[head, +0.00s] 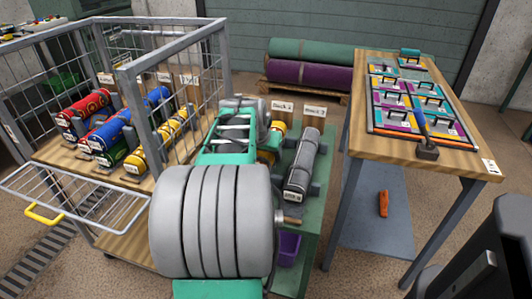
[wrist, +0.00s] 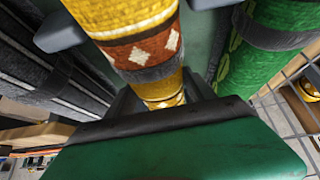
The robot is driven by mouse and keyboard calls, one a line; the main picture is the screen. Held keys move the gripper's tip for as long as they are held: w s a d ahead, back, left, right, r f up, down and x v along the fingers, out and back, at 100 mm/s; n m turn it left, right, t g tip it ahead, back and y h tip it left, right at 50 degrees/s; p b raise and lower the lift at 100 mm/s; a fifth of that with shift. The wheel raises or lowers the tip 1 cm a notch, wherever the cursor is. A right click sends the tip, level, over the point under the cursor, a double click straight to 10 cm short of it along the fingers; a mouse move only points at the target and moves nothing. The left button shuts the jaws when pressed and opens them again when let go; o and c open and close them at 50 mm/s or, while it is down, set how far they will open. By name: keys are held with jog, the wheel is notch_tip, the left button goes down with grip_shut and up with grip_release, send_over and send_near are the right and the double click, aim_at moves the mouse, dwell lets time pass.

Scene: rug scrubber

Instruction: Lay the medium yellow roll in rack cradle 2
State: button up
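A yellow patterned roll (wrist: 150,45) with a brown diamond band and a dark strap lies below my gripper in the wrist view. A bit of yellow roll (head: 269,152) shows beside my teal gripper (head: 232,132) in the head view. Dark pieces stand on both sides of the roll; I cannot tell if they are fingers or cradle. A green edge (wrist: 185,150) covers the near part of the wrist view and hides the contact. The wire-sided rack (head: 42,152) at left holds red, blue and yellow rolls (head: 170,132); its cradle numbers are too small to read.
A dark grey roll (head: 302,165) lies on the green stand under the dock signs (head: 315,110). A green roll (wrist: 262,45) lies beside the yellow one. The rack's wire panel (head: 170,105) stands between stand and rolls. A wooden table (head: 475,160) is at right.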

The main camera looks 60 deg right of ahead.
jog(key=o, duration=0.3)
jog(key=shift+r, duration=0.1)
jog(key=shift+r, duration=0.35)
jog(key=p+v, duration=0.3)
jog(key=v, duration=0.8)
jog(key=shift+a+r, duration=0.2)
jog(key=shift+a, duration=0.05)
jog(key=w+a+f+n+t+y, duration=0.1)
jog(key=w+a+f+n+y, duration=0.25)
jog(key=a, duration=0.65)
jog(key=w+a+f+n, duration=0.35)
jog(key=w+a, duration=0.25)
jog(key=a, duration=0.3)
jog(key=w+a+f+n+t+y, duration=0.15)
jog(key=w+a+n, duration=0.25)
jog(key=a, duration=0.6)
jog(key=s+a+f+n, duration=0.1)
jog(key=a, duration=0.3)
jog(key=s+a+f+n+y, duration=0.1)
jog(key=a+f+n, duration=0.1)
jog(key=a, duration=0.3)
jog(key=s+a+f+n+g, duration=0.1)
jog(key=a+f+n, duration=0.1)
jog(key=a, duration=0.2)
jog(key=shift+s+a+f+y, duration=0.1)
jog(key=shift+s+a+y, duration=0.1)
jog(key=shift+s+y, duration=0.1)
